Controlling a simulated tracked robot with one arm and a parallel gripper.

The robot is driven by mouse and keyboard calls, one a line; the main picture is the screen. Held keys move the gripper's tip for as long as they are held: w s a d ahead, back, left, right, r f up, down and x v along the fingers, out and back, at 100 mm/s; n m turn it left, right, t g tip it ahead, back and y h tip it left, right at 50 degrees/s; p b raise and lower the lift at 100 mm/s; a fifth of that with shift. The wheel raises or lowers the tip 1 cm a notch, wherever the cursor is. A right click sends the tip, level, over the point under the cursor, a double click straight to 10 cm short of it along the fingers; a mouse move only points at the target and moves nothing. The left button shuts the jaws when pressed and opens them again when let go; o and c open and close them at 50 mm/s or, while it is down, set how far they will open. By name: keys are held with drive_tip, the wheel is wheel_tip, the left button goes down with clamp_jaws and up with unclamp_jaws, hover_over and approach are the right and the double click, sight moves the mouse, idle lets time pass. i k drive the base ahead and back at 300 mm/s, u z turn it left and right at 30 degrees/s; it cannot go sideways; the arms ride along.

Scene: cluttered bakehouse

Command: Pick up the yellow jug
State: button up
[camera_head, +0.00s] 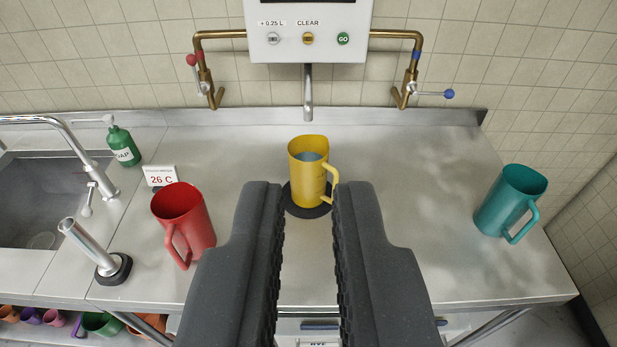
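The yellow jug (305,180) stands upright on a dark round pad (307,211) on the steel counter, below the dispenser spout. Its handle points right, and it appears to hold clear liquid. My gripper (307,190) is open, with its two dark ribbed fingers pointing toward the jug. The jug shows in line with the gap between the fingers, and its lower edges lie close to the fingertips in the picture. I cannot tell whether the fingers touch it.
A red jug (180,212) stands left and a teal jug (507,200) right on the counter (420,180). The dispenser (308,38) has a spout (308,92) and brass pipes with valves. A sink (45,195), green soap bottle (122,147) and temperature sign (161,176) are at left.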

sight(307, 154)
drive_tip(key=u, duration=0.05)
drive_tip(key=k, duration=0.6)
drive_tip(key=z, duration=0.1)
drive_tip(key=i, duration=1.5)
drive_tip(key=u, duration=0.6)
